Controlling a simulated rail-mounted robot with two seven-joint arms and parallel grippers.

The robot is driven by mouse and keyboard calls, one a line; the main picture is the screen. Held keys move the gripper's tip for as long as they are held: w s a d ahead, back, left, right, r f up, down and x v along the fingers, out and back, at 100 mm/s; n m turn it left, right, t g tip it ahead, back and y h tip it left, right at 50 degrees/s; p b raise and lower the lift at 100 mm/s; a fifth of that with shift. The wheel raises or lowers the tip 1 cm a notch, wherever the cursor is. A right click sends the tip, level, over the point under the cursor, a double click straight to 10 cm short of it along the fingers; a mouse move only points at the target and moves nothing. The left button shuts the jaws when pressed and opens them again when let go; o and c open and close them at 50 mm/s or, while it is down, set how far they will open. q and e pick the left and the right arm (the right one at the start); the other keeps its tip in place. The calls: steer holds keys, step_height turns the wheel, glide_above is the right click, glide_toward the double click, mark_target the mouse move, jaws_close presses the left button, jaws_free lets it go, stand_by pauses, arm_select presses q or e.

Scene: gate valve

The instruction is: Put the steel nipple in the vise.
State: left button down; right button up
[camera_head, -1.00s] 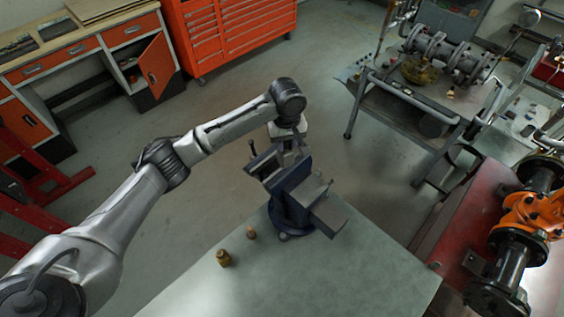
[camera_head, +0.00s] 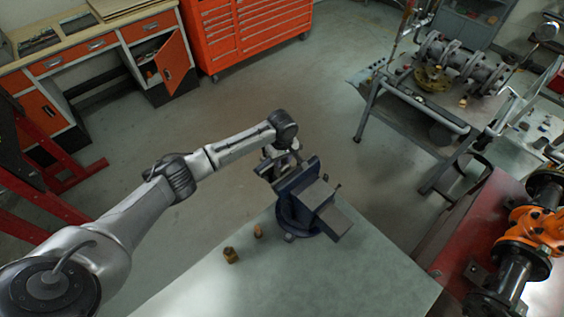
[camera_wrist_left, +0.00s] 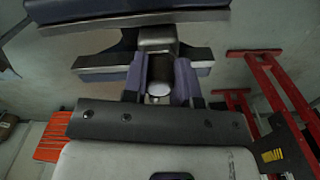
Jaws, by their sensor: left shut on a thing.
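The blue bench vise (camera_head: 297,205) stands at the far corner of the work table. It also shows at the top of the left wrist view (camera_wrist_left: 130,10). My left gripper (camera_head: 272,160) is at the vise's far left side, partly hidden by the wrist and the vise. In the left wrist view my left gripper (camera_wrist_left: 160,82) has its two purple-grey fingers shut on the steel nipple (camera_wrist_left: 159,70), a short dark cylinder with a pale round end. The nipple is near the vise jaws; whether it touches them I cannot tell. My right gripper is in no view.
Two small brass-coloured fittings, a larger one (camera_head: 230,255) and a smaller one (camera_head: 258,231), stand on the table (camera_head: 345,275) left of the vise. The table front is clear. A red stand with an orange valve (camera_head: 540,222) is at the right, and a cart (camera_head: 420,115) stands behind.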

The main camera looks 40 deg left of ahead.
arm_select(q)
steer(key=shift+f, duration=1)
steer(key=shift+f, duration=0.15)
steer(key=c, duration=0.9)
jaws_free()
